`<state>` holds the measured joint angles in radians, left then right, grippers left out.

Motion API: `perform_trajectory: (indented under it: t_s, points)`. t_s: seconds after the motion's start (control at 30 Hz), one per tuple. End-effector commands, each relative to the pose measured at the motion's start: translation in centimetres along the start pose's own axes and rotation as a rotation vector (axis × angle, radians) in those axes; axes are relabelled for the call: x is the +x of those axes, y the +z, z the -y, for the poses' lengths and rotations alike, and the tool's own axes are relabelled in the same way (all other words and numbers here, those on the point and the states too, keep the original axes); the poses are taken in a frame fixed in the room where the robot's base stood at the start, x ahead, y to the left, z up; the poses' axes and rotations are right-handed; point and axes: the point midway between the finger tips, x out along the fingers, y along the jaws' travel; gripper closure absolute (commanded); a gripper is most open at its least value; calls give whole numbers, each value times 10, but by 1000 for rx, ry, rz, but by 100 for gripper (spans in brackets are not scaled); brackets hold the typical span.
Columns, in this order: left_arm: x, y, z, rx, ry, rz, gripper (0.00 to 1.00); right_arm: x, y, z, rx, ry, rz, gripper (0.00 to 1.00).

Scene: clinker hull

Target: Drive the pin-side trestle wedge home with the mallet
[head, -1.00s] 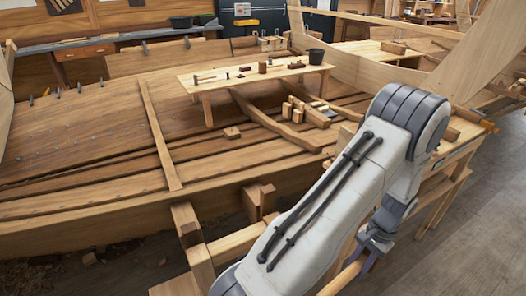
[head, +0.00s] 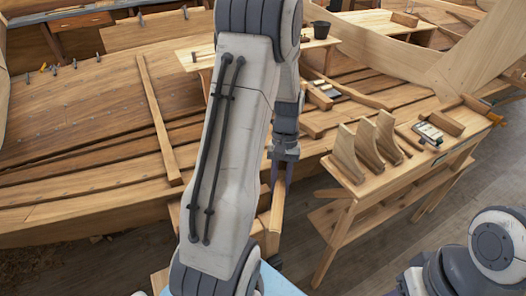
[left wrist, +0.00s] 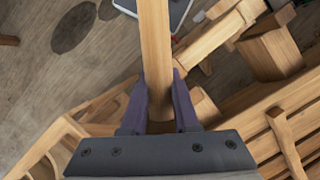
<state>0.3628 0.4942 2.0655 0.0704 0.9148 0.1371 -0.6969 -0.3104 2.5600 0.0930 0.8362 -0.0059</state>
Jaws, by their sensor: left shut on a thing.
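My left gripper (head: 282,180) points down beside the hull, right of my forearm. It is shut on the mallet's pale wooden handle (head: 277,208). In the left wrist view the handle (left wrist: 155,50) runs up between the dark fingers (left wrist: 159,105). The mallet head cannot be made out in either view. Wooden trestle timbers (left wrist: 268,52) show at the upper right of the left wrist view, apart from the fingers. My left arm covers most of the trestle in the head view, and I cannot pick out the pin-side wedge. My right gripper is out of view.
The planked hull (head: 90,150) fills the left and middle. A wooden bench (head: 372,185) at the right carries several curved wooden pieces (head: 368,145) and a small box (head: 428,132). A dark bucket (head: 321,29) stands behind. Open floor (head: 440,225) lies right of the bench.

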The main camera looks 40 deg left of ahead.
Motion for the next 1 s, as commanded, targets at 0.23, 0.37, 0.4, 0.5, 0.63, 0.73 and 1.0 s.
perform_trajectory:
  t_s: [0.23,0.37,0.4,0.5,0.63,0.73,1.0]
  points:
    - [-60,31,38,-196,75,1,100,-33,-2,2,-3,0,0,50]
    - [-59,33,43,-222,84,4,100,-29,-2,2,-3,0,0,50]
    - [-55,32,43,-223,85,4,100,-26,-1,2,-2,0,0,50]
    - [-44,28,43,-222,84,4,100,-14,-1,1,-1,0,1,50]
    - [-30,23,43,-221,84,4,100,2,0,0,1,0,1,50]
    - [-24,21,43,-220,84,3,100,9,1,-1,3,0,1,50]
    - [-25,21,42,-220,83,3,100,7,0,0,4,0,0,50]
